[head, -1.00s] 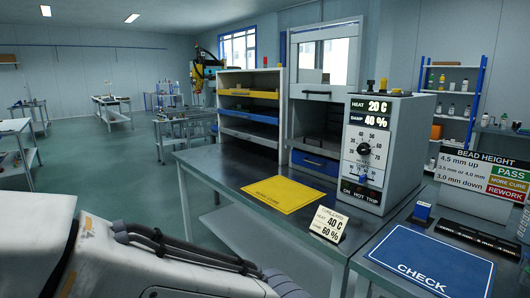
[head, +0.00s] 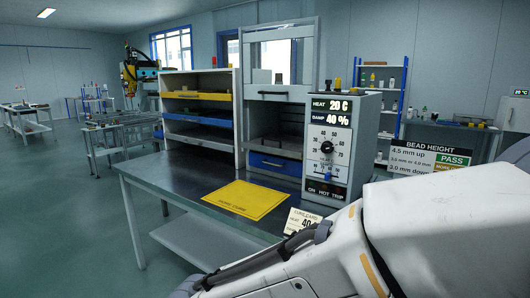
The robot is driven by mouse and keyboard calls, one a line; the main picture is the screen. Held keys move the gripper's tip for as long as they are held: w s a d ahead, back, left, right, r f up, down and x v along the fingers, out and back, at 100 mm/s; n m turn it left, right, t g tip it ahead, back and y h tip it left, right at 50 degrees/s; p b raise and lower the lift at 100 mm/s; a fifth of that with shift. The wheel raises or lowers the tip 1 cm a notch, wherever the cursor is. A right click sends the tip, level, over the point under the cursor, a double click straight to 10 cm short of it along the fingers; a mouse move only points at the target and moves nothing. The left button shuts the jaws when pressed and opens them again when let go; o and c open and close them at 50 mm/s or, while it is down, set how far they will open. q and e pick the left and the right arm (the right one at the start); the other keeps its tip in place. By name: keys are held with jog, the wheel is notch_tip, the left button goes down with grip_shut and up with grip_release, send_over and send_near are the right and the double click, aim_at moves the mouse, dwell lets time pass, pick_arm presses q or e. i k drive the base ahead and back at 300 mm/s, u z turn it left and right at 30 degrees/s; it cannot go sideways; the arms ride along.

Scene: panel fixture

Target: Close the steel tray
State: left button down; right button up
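A grey rack (head: 238,115) stands at the back of the bench. Neither gripper shows. A white arm of mine with black hoses fills the lower right and hides part of the bench. Its gripper end is out of the picture.
The steel bench (head: 165,180) carries a yellow mat (head: 245,200), a partly hidden card (head: 303,222) and a control box (head: 341,145) reading 20 C and 40 %. A grey cabinet (head: 280,100) with a blue drawer (head: 275,163) stands beside the rack. Open floor lies left.

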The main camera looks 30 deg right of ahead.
aim_at(288, 146)
jog(key=i, duration=0.95)
jog(key=z, duration=1.85)
